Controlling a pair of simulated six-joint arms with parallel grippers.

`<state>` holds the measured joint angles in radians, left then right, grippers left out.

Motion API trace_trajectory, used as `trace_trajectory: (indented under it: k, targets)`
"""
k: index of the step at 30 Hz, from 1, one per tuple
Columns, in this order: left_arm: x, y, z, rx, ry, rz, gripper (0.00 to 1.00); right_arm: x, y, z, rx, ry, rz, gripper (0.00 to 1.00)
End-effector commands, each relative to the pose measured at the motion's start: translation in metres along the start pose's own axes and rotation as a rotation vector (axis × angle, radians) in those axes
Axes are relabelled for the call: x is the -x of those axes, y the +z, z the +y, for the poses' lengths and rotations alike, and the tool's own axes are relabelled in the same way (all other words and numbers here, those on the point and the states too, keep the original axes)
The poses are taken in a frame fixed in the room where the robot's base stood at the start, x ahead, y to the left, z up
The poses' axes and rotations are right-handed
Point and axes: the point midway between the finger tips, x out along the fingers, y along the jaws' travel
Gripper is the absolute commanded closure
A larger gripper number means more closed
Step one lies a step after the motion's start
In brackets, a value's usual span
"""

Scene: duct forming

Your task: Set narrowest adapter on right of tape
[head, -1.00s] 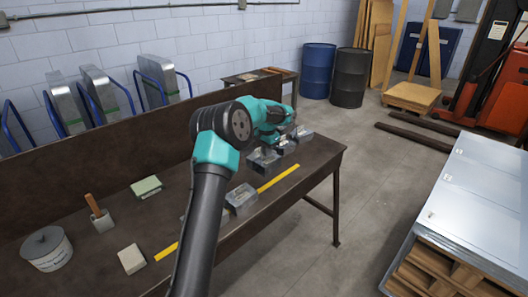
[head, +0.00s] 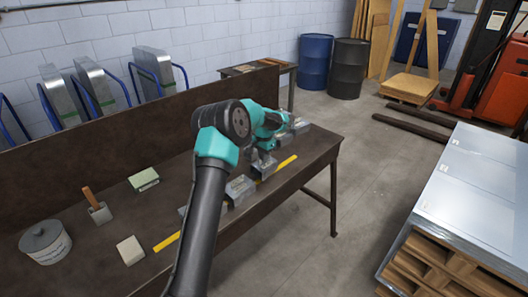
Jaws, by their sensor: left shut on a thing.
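My left gripper (head: 264,153) is over the bench, shut on a grey metal adapter (head: 264,168). The adapter is beside or over the yellow tape (head: 286,163); I cannot tell whether it touches the bench. The tape runs diagonally along the bench, its middle partly hidden by my arm and an adapter. Another grey adapter (head: 240,188) stands near the tape, closer to my arm. More grey adapters (head: 300,126) stand at the far end, partly hidden behind the gripper. My right gripper is out of view.
The dark bench (head: 115,260) also holds a grey can (head: 45,243), a wooden-handled brush (head: 98,207), a green-topped block (head: 144,180) and a pale block (head: 130,250). A raised back panel (head: 60,170) borders the bench. Sheet metal (head: 480,180) lies on a pallet at right.

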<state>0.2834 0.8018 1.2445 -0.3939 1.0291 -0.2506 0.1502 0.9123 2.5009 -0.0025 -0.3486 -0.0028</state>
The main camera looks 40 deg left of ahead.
Motion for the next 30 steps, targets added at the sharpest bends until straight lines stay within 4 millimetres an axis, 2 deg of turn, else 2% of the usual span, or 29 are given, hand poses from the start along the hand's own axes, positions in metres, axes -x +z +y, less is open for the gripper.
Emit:
trace_trajectory:
  k: [9,26,27,30]
  targets:
    - [-0.023,0.0,0.0,0.0,0.0,-0.001,1.0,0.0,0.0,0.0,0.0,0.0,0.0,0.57]
    - [-0.026,0.0,0.0,0.0,0.0,0.0,1.0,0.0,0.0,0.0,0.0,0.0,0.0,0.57]
    - [-0.026,0.0,0.0,0.0,0.0,0.0,0.92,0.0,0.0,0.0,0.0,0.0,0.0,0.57]
    - [-0.026,0.0,0.0,0.0,0.0,0.0,0.83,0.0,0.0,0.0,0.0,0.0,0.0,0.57]
